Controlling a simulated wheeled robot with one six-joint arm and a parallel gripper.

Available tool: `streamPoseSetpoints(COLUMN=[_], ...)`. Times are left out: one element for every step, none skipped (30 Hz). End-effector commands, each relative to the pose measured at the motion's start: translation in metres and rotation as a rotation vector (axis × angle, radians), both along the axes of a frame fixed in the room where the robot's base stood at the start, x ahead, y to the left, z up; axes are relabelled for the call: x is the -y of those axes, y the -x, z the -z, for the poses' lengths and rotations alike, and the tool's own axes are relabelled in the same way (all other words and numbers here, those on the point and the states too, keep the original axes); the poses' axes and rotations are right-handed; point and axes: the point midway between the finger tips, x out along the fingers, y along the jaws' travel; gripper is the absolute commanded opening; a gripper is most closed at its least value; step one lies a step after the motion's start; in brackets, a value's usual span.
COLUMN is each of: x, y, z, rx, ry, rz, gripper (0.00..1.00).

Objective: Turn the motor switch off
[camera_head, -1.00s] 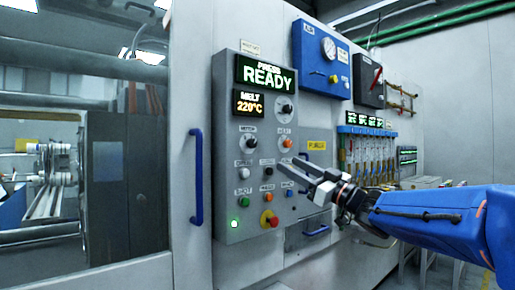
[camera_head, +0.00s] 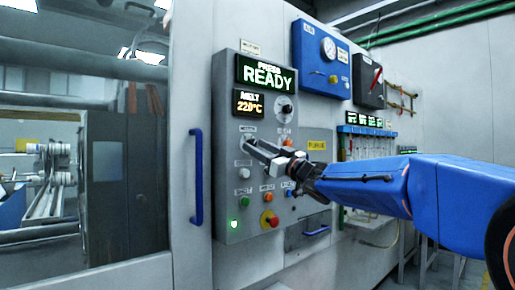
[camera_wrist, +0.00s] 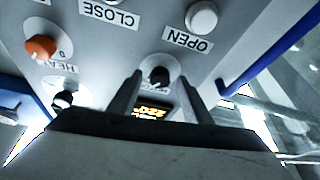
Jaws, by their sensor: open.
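The motor switch (camera_wrist: 158,76) is a black rotary knob on a pale round plate. In the wrist view it shows between the tips of my two fingers, with a gap on each side. In the head view my fingers largely cover it, below the "MELT 220°C" display. My gripper (camera_wrist: 161,84) is open and reaches in from the right, its fingertips close to the grey control panel (camera_head: 225,165). I cannot tell how far the fingers reach around the knob, and its pointer direction is not clear.
An orange heat knob (camera_wrist: 41,47) sits beside the motor switch. The white open button (camera_wrist: 201,18) and several other buttons are close by. A red stop button (camera_head: 269,220) is lower on the panel. A blue door handle (camera_head: 196,177) stands to the left.

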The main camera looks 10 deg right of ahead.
Motion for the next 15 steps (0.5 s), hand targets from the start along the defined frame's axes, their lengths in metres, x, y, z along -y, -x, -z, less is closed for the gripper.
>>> streamPoseSetpoints(x=[-0.0016,-0.002,-0.0024,-0.0025,-0.0027,-0.0026,-0.0026,-0.0026,-0.0025,-0.0025,-0.0025,-0.0024,-0.0025,-0.0024,-0.0024], y=[-0.0017,-0.0025,-0.0031,-0.0034,-0.0037,-0.0037,-0.0038,-0.0038,-0.0037,-0.0037,-0.0036,-0.0037,-0.0036,-0.0037,-0.0036], z=[-0.0012,-0.0017,-0.0021,-0.0023,-0.0024,-0.0024,-0.0023,-0.0023,-0.0023,-0.0023,-0.0021,-0.0023,-0.0021,-0.0022,-0.0021], rx=[0.0,0.0,0.0,0.0,0.0,0.0,0.0,0.0,0.0,0.0,0.0,0.0,0.0,0.0,0.0], ry=[0.0,0.0,0.0,0.0,0.0,0.0,0.0,0.0,0.0,0.0,0.0,0.0,0.0,0.0,0.0], rz=[0.0,0.0,0.0,0.001,0.001,0.001,0.001,0.001,0.001,0.001,0.001,0.001,0.001,0.001,0.001], gripper=[0.45,0.45,0.45,0.45,0.45,0.45,0.45,0.45,0.45,0.45,0.45,0.35,0.28,0.21,0.11])
